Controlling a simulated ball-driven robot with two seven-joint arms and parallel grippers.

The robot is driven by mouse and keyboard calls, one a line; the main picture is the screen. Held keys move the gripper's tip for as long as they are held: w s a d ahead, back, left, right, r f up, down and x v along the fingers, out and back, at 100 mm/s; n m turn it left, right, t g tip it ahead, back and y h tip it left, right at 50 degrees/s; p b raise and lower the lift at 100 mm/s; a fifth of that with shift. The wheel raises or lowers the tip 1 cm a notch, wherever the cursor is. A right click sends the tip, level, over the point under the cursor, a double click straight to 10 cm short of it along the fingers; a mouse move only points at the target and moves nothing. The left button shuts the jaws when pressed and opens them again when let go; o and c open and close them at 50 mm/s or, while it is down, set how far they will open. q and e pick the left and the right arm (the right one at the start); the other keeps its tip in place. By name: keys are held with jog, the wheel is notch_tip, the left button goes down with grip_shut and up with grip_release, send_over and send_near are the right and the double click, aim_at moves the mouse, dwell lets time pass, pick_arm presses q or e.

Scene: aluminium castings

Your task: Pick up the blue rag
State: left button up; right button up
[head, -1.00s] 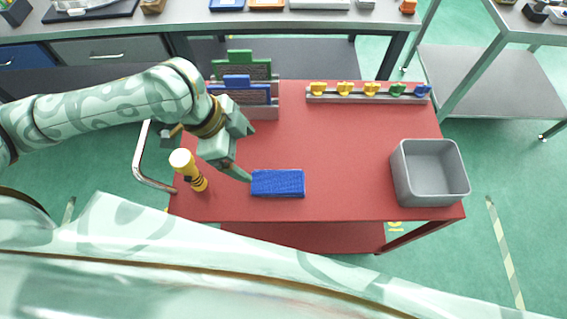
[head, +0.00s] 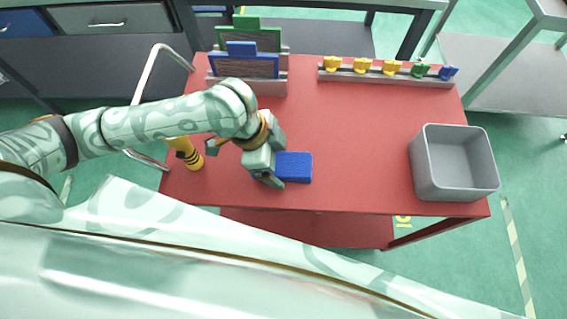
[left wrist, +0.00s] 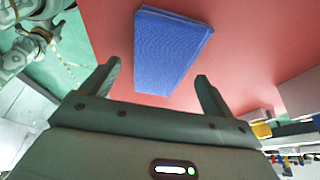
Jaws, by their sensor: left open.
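The blue rag (head: 296,167) lies flat on the red cart top near its front edge, a folded rectangle. It also shows in the left wrist view (left wrist: 170,50), just beyond and between the fingertips. My left gripper (head: 272,180) is at the rag's left end in the head view and hides part of it. In the left wrist view its two fingers (left wrist: 157,75) are spread apart with nothing held between them. I cannot tell whether a finger touches the rag. My right gripper is in neither view.
A yellow and black object (head: 188,155) stands left of the gripper. A grey bin (head: 416,180) sits at the cart's right. Blue and green framed boards (head: 243,67) stand at the back left, and a rail (head: 350,77) with coloured knobs at the back right. The cart's middle is clear.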

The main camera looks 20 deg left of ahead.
aim_at(291, 164)
pick_arm(q)
jog(key=shift+x, duration=0.8)
jog(key=shift+a+r, duration=0.1)
jog(key=shift+r, duration=0.05)
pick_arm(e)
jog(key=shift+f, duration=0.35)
pick_arm(q)
jog(key=c, duration=1.1)
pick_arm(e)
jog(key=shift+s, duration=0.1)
pick_arm(q)
jog(key=shift+o, duration=0.2)
